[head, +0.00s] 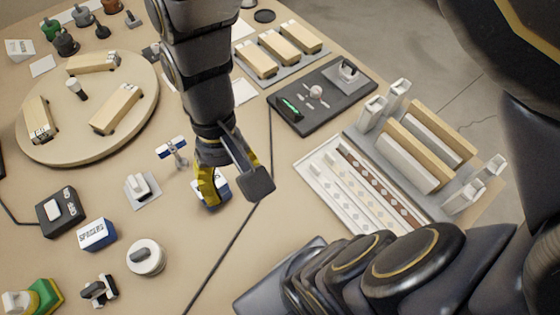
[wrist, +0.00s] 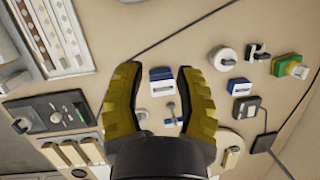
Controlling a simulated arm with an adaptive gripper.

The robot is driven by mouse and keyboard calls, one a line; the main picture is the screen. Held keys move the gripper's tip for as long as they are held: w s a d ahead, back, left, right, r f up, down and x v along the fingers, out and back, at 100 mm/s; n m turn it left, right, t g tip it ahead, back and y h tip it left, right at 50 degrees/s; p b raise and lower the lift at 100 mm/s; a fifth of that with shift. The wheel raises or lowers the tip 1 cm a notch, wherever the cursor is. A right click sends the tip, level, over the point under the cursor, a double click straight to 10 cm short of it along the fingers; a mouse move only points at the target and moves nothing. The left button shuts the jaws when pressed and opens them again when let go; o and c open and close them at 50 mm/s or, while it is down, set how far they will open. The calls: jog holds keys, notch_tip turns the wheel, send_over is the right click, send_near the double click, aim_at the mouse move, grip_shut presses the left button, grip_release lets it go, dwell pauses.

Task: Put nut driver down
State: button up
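My gripper (head: 234,190) is low over the middle of the bench. In the wrist view its two yellow-and-black fingers (wrist: 160,72) are wide apart with nothing gripped between them. A small blue-and-white box (wrist: 161,80) shows between the fingertips; in the head view it is partly hidden behind a finger. I cannot tell its gap from the fingers. A slim metal piece with a blue-and-white crossbar (head: 172,150) stands left of my gripper; it also shows in the wrist view (wrist: 172,112). I cannot make out a nut driver for sure.
A round wooden board (head: 140,125) with blocks lies at left. A dark panel (head: 335,108) and a white slotted tray (head: 318,180) lie at right. A round white knob (head: 146,258), a blue-white block (head: 97,234) and a switch box (head: 62,211) are in front left. A black cable crosses the bench.

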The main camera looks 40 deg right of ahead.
jog(key=s+d, duration=0.1)
jog(key=s+r+n+h, duration=0.1)
jog(key=s, duration=0.1)
jog(key=s+d+n+t, duration=0.1)
jog(key=shift+s+d+r+h, duration=0.3)
jog(key=shift+r, duration=0.05)
dwell(0.8)
